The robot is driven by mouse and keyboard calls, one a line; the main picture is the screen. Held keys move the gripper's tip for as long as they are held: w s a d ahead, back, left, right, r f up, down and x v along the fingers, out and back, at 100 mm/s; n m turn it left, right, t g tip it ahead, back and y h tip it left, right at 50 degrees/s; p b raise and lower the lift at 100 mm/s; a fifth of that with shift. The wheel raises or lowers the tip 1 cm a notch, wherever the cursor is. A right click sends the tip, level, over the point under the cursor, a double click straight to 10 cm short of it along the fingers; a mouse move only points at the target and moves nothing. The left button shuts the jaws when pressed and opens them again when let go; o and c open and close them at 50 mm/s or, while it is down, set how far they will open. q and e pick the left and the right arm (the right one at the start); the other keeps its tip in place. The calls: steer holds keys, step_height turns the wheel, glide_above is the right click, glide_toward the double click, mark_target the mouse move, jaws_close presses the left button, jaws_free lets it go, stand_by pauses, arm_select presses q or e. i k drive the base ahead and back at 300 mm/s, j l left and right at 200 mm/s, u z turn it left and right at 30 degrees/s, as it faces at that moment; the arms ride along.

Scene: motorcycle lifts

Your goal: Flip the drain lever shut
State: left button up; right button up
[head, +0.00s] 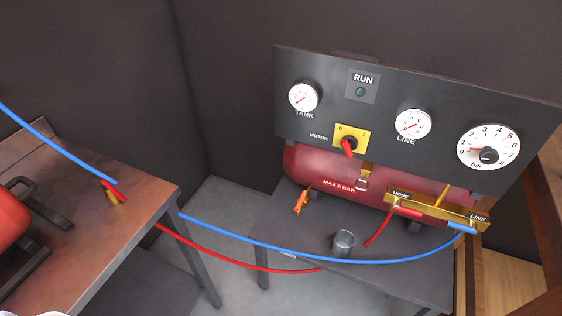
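A small orange lever (301,202), which looks like the drain lever, sits at the lower left end of the red tank (330,178). It slants down and to the left, apart from the tank's labels. Its valve body is too small to make out, and I cannot tell from its angle alone whether it is open or shut. Neither of my grippers is in view.
A dark panel (440,110) with gauges and a red motor switch (348,146) stands above the tank. A metal cup (343,243) is on the dark table (275,225). Blue (300,255) and red (215,256) hoses cross toward the wooden bench (130,210) at left.

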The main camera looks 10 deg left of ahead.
mark_target(303, 196)
steer(key=i+j+u, duration=0.2)
steer(key=i, duration=0.45)
steer(key=k+j+u, duration=0.55)
steer(key=j, duration=0.3)
